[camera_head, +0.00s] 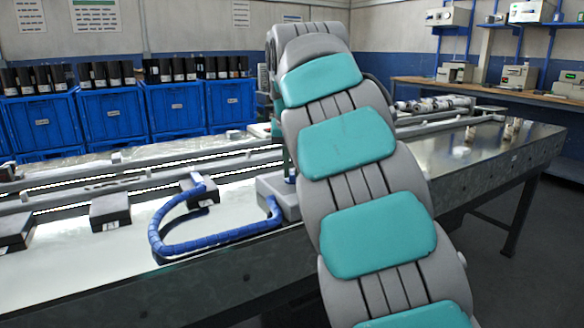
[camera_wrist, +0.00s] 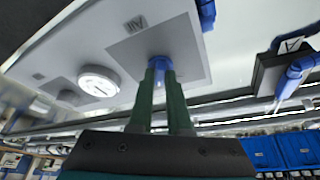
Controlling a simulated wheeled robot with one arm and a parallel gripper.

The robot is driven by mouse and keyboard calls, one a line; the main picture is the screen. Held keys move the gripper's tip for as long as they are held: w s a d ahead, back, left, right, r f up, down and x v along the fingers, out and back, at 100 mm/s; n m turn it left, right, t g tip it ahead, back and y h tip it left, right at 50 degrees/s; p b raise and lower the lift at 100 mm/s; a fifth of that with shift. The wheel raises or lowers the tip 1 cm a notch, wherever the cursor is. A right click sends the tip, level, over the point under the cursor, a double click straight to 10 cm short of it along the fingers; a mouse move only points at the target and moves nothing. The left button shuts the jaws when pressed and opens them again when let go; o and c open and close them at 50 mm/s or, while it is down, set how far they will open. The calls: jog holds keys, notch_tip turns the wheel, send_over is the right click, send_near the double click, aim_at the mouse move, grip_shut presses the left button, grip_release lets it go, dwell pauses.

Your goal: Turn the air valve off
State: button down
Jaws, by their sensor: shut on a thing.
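In the wrist view, the air valve has a blue handle (camera_wrist: 159,64) on a grey panel (camera_wrist: 190,50) marked AIR. My gripper (camera_wrist: 160,72) is shut on this blue handle, with its two green fingers on either side of it. The fingertips hide part of the handle, so its exact angle is hard to tell. A round white gauge (camera_wrist: 99,81) sits beside the panel. In the head view, my arm covers the middle of the picture and the valve handle cannot be made out.
A blue hose (camera_head: 215,236) loops over the machine bed beside a grey box (camera_head: 283,197). Dark blocks (camera_head: 110,211) sit along the rails at left. Blue crates (camera_head: 112,115) stand behind the machine. A workbench (camera_head: 450,90) runs along the back right, with open floor nearby.

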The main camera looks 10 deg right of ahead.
jog(key=shift+f+n+b, duration=0.1)
jog(key=shift+n+b, duration=0.2)
jog(key=n+y+b, duration=0.1)
jog(key=n+b, duration=0.1)
jog(key=shift+f+n, duration=0.1)
jog(key=shift+n, duration=0.2)
jog(key=n+y, duration=0.1)
jog(key=n, duration=0.1)
jog(key=shift+d+n+b, duration=0.15)
jog(key=shift+n+b, duration=0.25)
jog(key=n, duration=0.1)
jog(key=n+y+p, duration=0.1)
jog(key=n, duration=0.1)
jog(key=shift+w+d+r+g+y, duration=0.1)
jog(key=shift+r+g+y, duration=0.2)
jog(key=shift+d+n+g+y+p, duration=0.1)
jog(key=shift+n+g+y+p, duration=0.25)
jog(key=shift+n+p, duration=0.75)
jog(key=shift+n, duration=0.5)
jog(key=c, duration=0.9)
grip_release()
jog(key=shift+f, duration=0.1)
jog(key=shift+o, duration=0.2)
